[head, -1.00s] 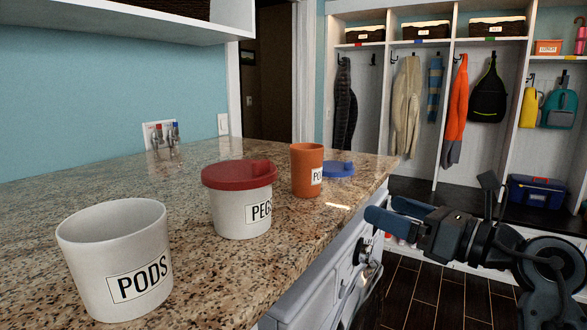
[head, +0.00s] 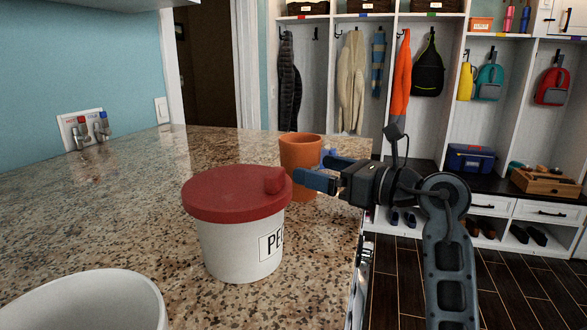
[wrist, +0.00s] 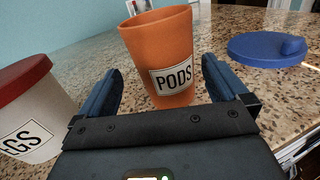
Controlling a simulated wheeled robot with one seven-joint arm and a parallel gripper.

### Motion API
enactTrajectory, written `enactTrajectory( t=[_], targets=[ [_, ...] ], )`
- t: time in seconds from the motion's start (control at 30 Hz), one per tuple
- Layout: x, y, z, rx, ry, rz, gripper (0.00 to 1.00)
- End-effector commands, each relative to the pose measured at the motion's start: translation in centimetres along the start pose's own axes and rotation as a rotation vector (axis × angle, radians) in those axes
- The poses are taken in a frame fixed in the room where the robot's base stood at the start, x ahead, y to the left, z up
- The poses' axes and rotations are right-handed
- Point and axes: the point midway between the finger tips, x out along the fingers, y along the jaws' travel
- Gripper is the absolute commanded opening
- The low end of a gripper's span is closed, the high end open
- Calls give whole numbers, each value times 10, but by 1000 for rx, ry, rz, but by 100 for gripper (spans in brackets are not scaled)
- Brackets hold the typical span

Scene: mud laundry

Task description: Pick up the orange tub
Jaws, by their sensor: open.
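The orange tub (head: 301,152) stands upright and open-topped on the granite counter, behind and right of the red-lidded tub in the head view. In the wrist view the orange tub (wrist: 163,55) has a "PODS" label and stands ahead, between the lines of my two blue fingers. My gripper (head: 325,172) is open and empty beside it, over the counter's right side; it also shows in the wrist view (wrist: 160,88). In the head view the fingers cover part of the tub's lower right. I cannot tell whether the tub's lower part is between the fingertips.
A white "PEGS" tub with a red lid (head: 236,192) stands close by, left of my gripper. A white open tub (head: 85,305) is nearer. A blue lid (wrist: 267,48) lies right of the orange tub. Bare counter (head: 120,190) lies to the left.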

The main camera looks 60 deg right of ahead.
Motion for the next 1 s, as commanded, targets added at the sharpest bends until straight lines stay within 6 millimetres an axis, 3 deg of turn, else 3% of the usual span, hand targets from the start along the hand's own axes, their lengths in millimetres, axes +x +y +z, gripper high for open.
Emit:
enactTrajectory(
  t=[0.43,0.77,1.0],
  targets=[
    [54,-5,-5,0,0,1,100],
    [60,-4,-6,-1,-1,0,100],
    [60,-4,-6,0,-1,0,77]
  ],
)
